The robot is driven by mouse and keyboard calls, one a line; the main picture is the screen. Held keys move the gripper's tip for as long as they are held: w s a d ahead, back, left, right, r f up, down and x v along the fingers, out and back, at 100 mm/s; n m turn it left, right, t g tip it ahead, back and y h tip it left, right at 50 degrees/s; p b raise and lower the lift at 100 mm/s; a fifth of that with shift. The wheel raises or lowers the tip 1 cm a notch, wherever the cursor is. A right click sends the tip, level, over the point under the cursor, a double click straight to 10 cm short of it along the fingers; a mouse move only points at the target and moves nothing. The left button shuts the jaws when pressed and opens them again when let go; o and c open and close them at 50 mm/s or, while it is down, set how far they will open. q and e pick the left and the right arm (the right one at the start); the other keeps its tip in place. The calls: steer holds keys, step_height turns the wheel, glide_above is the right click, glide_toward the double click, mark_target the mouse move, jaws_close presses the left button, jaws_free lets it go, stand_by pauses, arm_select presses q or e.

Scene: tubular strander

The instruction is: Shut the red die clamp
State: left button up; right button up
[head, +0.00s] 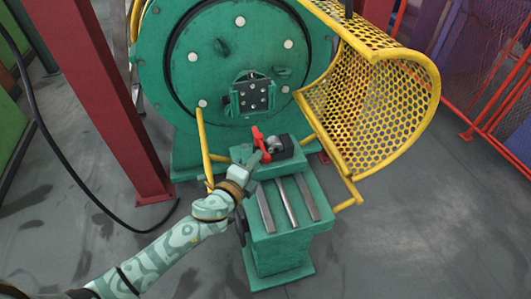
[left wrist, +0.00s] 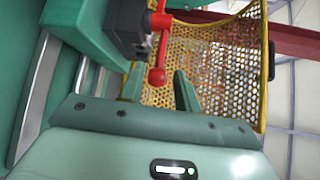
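The red die clamp (head: 260,143) is a red lever on a dark block with a round grey die (head: 274,144), on top of the green stand. In the left wrist view the red lever (left wrist: 161,45) hangs from the dark block (left wrist: 128,25) and ends in a red ball. My left gripper (head: 254,162) is just in front of the lever. In the left wrist view its two green fingers (left wrist: 159,82) are apart, with the ball between their tips and gaps visible on both sides. My right gripper is in neither view.
The green stand (head: 276,250) has metal rails on its top. A yellow mesh guard (head: 385,105) curves up at the right, and the big green strander disc (head: 225,60) stands behind. A red post (head: 105,100) and a black cable (head: 60,150) are at the left.

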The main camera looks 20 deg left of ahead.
mark_target(260, 142)
arm_select(q)
steer(key=b+x, duration=0.1)
steer(key=x, duration=0.3)
steer(key=shift+w+f, duration=0.25)
steer(key=shift+w, duration=0.1)
steer(key=shift+w+d, duration=0.15)
steer(key=shift+w, duration=0.3)
steer(key=shift+r, duration=0.1)
jaws_close()
steer(key=shift+s, duration=0.1)
steer(key=shift+a+h, duration=0.25)
steer(key=shift+h, duration=0.05)
